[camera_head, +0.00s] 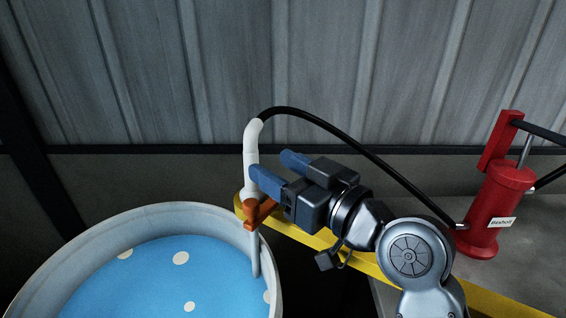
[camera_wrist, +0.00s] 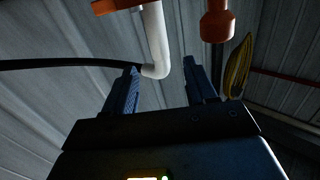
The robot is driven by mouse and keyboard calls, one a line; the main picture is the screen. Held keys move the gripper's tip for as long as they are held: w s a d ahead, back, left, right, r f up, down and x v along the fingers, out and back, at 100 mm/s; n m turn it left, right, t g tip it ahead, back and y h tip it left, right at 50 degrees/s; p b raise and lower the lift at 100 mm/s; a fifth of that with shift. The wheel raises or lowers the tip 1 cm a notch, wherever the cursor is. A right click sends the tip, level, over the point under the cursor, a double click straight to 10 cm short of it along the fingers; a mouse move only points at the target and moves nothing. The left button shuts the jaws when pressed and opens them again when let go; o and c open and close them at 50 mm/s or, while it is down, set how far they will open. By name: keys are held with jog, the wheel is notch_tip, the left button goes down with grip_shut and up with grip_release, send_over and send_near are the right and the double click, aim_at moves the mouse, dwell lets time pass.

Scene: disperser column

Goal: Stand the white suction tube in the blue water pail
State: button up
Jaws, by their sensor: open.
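The white suction tube (camera_head: 251,165) is upright, with a bent top joined to a black hose. Its thin lower part shows against the inner wall of the pail (camera_head: 135,222), which has a pale rim and a blue, white-dotted inside. An orange clip (camera_head: 258,213) at the yellow edge is around or against the tube; I cannot tell which. My gripper (camera_head: 268,162) is open, its blue fingers close to the tube's upper part. In the wrist view the tube (camera_wrist: 156,40) shows between the lines of the two fingers (camera_wrist: 162,78), near their tips. Contact is not clear.
A red cylinder pump (camera_head: 497,208) with a lever stands at the right on a grey bench with a yellow edge (camera_head: 325,243). The black hose (camera_head: 355,140) arches over my gripper to it. A corrugated wall (camera_head: 330,70) is behind. A yellow coil (camera_wrist: 238,65) hangs in the wrist view.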

aim_at(256, 155)
jog(key=shift+p+x, duration=0.7)
jog(key=shift+x, duration=2.85)
jog(key=shift+c, duration=0.2)
grip_shut()
